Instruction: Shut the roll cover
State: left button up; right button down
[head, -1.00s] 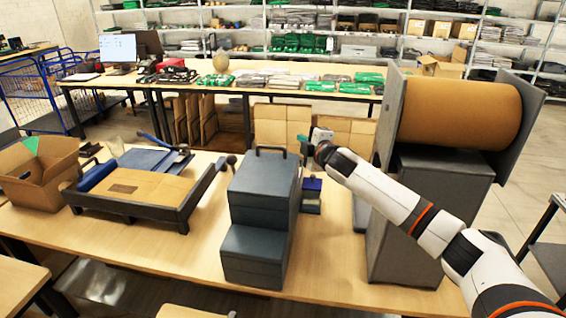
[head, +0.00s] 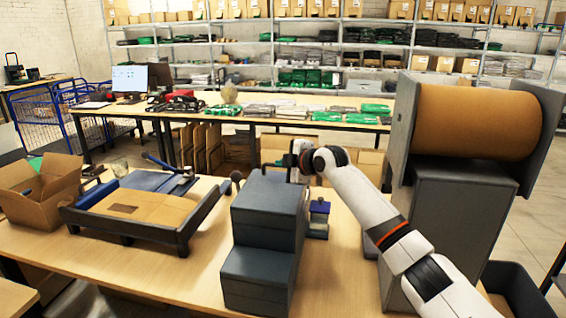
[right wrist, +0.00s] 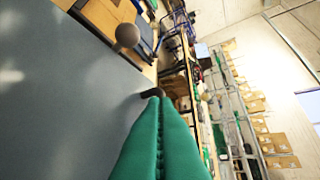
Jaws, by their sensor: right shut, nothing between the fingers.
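A dark grey stepped box (head: 266,215) stands on the front table, left of my right arm. Its upper top looks flat; I cannot tell whether this is the roll cover or whether a gap is left under it. My right gripper (head: 290,161) is over the far right edge of the box top, shut and empty. In the right wrist view its green fingers (right wrist: 162,135) lie together beside a broad grey surface (right wrist: 70,110). A dark handle (right wrist: 150,93) shows at their tips; contact is unclear. My left gripper is out of view.
A big brown roll (head: 475,121) sits in a grey stand at the right. A dark tray with cardboard (head: 140,207) and an open carton (head: 40,190) are at the left. A small blue-topped item (head: 319,207) stands right of the box.

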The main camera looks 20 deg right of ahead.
aim_at(284, 181)
jog(key=w, duration=0.1)
jog(key=w+f, duration=0.1)
jog(key=w, duration=0.1)
jog(key=shift+d+f+p, duration=0.3)
jog(key=shift+d+p, duration=0.1)
jog(key=shift+w+d+f, duration=0.45)
jog(key=shift+w, duration=0.05)
jog(key=shift+w+d+f+b, duration=0.2)
jog(key=shift+f+b, duration=0.5)
jog(key=shift+b, duration=0.5)
jog(key=shift+d, duration=0.15)
jog(key=shift+r, duration=0.1)
jog(key=shift+r, duration=0.1)
